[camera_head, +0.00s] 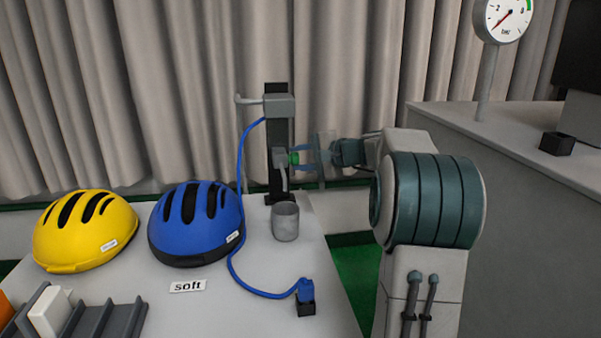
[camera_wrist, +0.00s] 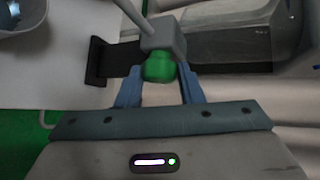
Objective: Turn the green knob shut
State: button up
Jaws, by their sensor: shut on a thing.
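The green knob (camera_head: 294,157) sits on the side of a grey valve block (camera_head: 281,158) on a dark upright post (camera_head: 278,185). In the wrist view the green knob (camera_wrist: 159,67) lies between the two blue fingers of my gripper (camera_wrist: 160,88), against the grey block (camera_wrist: 162,38). My gripper (camera_head: 303,157) reaches in from the right in the head view and is shut on the knob. The fingers partly cover the knob, and I cannot tell how far it is turned.
A grey cup (camera_head: 286,222) stands below the valve. A blue hose (camera_head: 240,185) runs from the upper block (camera_head: 279,105) to a blue connector (camera_head: 304,290). A blue helmet (camera_head: 195,222) and a yellow helmet (camera_head: 85,232) lie left. A dial gauge (camera_head: 502,18) stands at the right.

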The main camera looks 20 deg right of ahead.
jog(key=shift+f+b, duration=0.15)
jog(key=shift+b, duration=0.45)
jog(key=o, duration=1)
jog(key=shift+c, duration=0.2)
jog(key=shift+r, duration=0.3)
jog(key=shift+s, duration=0.1)
